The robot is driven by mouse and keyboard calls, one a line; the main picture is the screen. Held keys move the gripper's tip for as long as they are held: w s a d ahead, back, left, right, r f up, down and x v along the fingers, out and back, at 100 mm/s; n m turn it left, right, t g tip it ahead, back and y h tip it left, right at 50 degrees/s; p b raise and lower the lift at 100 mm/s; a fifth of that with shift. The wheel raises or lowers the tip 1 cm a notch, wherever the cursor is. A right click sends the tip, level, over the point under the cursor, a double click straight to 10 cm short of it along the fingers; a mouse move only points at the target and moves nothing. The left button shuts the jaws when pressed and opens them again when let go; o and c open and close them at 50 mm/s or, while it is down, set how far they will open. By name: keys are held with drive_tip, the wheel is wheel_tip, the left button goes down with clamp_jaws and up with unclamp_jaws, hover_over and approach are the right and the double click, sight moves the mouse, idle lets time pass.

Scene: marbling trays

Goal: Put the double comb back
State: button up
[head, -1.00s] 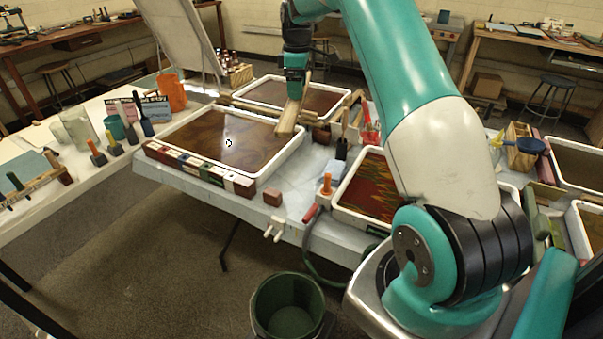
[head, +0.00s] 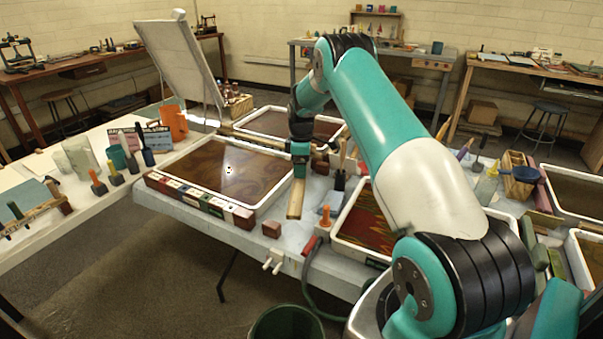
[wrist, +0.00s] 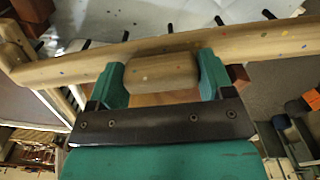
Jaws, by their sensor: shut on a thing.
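The double comb (head: 296,198) is a long, pale wooden bar with paint specks. In the head view it hangs below my gripper (head: 299,160), at the right edge of the brown swirled tray (head: 276,191). In the wrist view my gripper (wrist: 162,75) is shut on the comb's short wooden grip block (wrist: 163,73), with a teal finger on each side. The comb's long bar (wrist: 225,47) runs across the picture beyond the block, and dark teeth show along its far side. I cannot tell whether the comb touches the table or hangs just above it.
A red-patterned tray (head: 338,238) lies to the right, with an orange-handled tool (head: 325,217) near it. A dark holder (head: 340,181) with tools stands close to my gripper. Coloured blocks (head: 190,195) line the front tray's near edge. A green bin (head: 285,322) stands on the floor.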

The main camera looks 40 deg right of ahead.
drive_tip(key=shift+f, duration=1.7)
drive_tip(key=shift+f, duration=0.1)
drive_tip(key=shift+f, duration=0.15)
drive_tip(key=o, duration=0.8)
drive_tip(key=shift+o, duration=0.2)
